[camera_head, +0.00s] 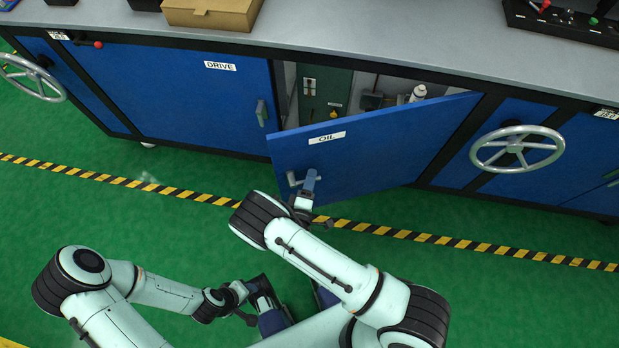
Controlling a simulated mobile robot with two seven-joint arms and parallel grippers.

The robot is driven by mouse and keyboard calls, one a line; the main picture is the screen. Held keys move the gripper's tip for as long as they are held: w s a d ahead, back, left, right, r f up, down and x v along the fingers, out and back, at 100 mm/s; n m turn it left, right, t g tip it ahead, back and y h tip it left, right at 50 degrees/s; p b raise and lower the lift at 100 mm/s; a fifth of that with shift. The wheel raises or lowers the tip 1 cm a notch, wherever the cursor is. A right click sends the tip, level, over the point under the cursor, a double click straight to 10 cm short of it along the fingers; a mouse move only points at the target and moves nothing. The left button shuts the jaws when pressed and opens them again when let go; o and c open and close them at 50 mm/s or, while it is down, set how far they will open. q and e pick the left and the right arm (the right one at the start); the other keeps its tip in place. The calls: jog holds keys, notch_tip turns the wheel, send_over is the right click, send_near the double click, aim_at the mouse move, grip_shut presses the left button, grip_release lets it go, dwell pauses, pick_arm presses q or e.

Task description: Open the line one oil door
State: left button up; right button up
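The blue door labelled OIL (385,150) stands partly open, swung out from the cabinet front with its free edge at the left. Its grey handle (292,181) is near that free edge, below the label. My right gripper (308,184) is at this handle, its fingers overlapping it in the picture. The fingers are small and partly hidden by my wrist, so their closure is unclear. My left gripper (266,296) is low over the green floor, away from the door, and its finger opening is not clear.
Inside the opening are a dark green panel (323,92) and a white bottle (418,93). The closed DRIVE door (185,95) is to the left. Handwheels stand at the far left (32,78) and right (517,149). A yellow-black floor stripe (400,234) passes below the door; green floor is clear.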

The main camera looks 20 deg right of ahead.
jog(key=v, duration=1.3)
jog(key=shift+s+p, duration=0.2)
jog(key=shift+p, duration=0.25)
jog(key=shift+a, duration=0.1)
